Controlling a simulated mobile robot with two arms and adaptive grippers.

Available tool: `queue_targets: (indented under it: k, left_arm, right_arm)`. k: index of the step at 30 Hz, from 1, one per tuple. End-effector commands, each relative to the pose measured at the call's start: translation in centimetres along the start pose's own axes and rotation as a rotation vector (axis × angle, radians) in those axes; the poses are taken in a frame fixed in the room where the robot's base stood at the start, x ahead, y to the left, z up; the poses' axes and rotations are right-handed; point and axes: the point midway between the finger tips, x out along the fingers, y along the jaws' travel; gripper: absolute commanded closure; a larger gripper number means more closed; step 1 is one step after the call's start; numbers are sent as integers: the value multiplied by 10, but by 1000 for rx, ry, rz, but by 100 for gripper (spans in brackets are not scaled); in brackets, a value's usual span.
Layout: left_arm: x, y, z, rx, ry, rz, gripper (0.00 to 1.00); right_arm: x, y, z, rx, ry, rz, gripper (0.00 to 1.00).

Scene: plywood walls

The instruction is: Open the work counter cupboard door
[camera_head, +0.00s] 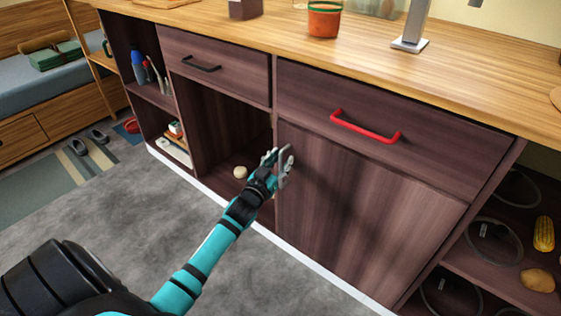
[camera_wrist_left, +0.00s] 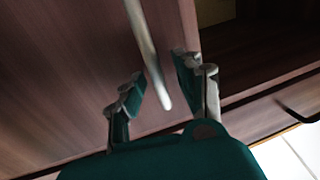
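The work counter cupboard door (camera_head: 365,205) is a dark brown wood panel below a drawer, and it looks closed. Its pale metal bar handle (camera_wrist_left: 149,50) is by the door's left edge, mostly hidden behind my gripper in the head view. My left gripper (camera_head: 278,160) is at this handle. In the left wrist view the gripper (camera_wrist_left: 159,72) is open, with the handle's end between its two fingers and gaps on both sides. My right gripper is not in view.
Above the door is a drawer with a red handle (camera_head: 365,127). An open compartment (camera_head: 215,135) lies left of the door, with a small round pale item (camera_head: 240,172) inside. Open shelves with pan lids (camera_head: 492,235) and corn (camera_head: 543,234) are on the right. Grey floor (camera_head: 130,210) is clear in front.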

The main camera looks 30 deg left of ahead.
Motion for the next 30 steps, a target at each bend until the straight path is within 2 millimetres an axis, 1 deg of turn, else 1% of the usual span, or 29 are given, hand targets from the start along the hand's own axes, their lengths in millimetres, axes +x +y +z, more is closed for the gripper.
queue_targets:
  k: [4,12,30]
  left_arm:
    - [0,0,0,0,0,0,66]
    - [0,0,0,0,1,0,100]
    - [-2,0,0,0,0,-1,100]
  right_arm:
    - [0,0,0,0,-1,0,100]
    - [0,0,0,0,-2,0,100]
    - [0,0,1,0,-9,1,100]
